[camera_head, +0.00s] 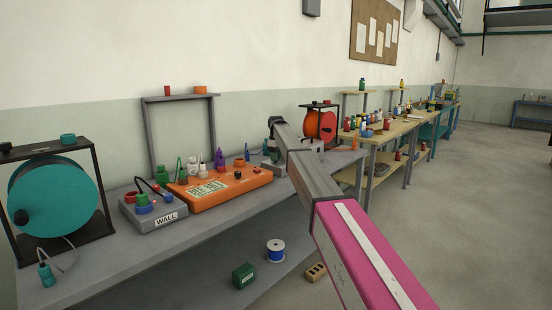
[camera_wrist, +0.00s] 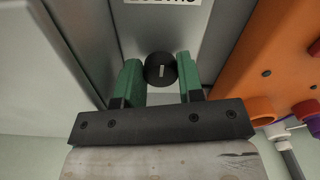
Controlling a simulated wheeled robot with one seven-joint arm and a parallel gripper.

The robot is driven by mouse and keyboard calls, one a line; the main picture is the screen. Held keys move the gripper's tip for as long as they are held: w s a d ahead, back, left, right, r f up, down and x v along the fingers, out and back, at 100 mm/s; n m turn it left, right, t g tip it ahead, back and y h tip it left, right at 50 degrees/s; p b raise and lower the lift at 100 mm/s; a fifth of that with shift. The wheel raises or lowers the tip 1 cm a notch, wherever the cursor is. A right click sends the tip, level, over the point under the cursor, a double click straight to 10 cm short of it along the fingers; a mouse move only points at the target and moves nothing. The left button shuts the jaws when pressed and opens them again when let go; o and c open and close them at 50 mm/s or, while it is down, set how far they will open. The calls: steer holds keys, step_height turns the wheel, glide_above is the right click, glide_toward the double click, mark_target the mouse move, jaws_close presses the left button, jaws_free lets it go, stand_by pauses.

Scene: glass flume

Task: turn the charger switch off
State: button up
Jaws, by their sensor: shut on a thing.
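A round black knob (camera_wrist: 160,66) with a short pale mark on its face sits on a grey panel (camera_wrist: 210,40) in the wrist view. The green fingers of my gripper (camera_wrist: 160,88) are shut on the knob, one on each side. A white label (camera_wrist: 165,2) above the knob is cut off by the frame edge, and I cannot read it. In the head view my gripper (camera_head: 268,149) is at the far side of the grey bench, just right of the orange box. My own arm hides most of the grey unit there, and the knob cannot be made out.
The orange box (camera_head: 215,190) stands close to my gripper, with bottles behind it. A grey box labelled WALL (camera_head: 160,220) and a teal reel (camera_head: 55,195) are further left. An orange reel (camera_head: 320,125) stands right of my gripper.

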steer(key=shift+n, duration=0.4)
steer(key=o, duration=0.9)
steer(key=shift+r, duration=0.1)
